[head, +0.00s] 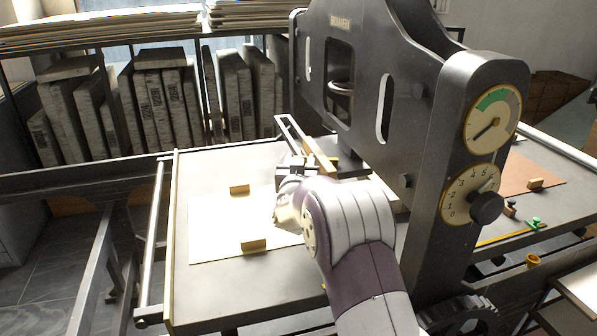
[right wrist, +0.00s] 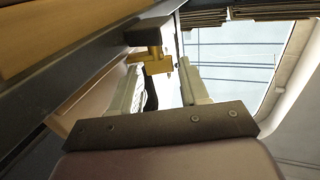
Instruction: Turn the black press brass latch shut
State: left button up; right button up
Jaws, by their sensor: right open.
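The black press (head: 390,60) stands across the bed, with two round dials on its right upright. A brass latch (right wrist: 155,64) shows in the right wrist view, a small block under a dark mount. It lies just beyond and partly between my fingertips; I cannot tell whether they touch it. My right gripper (head: 291,163) is beside the press's left face, above the bed, and its forearm hides part of the press base. In the right wrist view its two pale fingers (right wrist: 163,76) stand apart with nothing clamped. The latch is not clearly seen in the head view. My left gripper is out of view.
A white sheet (head: 215,215) with brass blocks (head: 254,246) lies on the press bed (head: 190,290). A dark frame (head: 290,128) with a tan bar (head: 320,156) is close to my right gripper. Stone slabs (head: 160,100) fill a rack behind.

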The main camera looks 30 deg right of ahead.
jog(key=p+v, duration=0.1)
jog(key=v, duration=1.1)
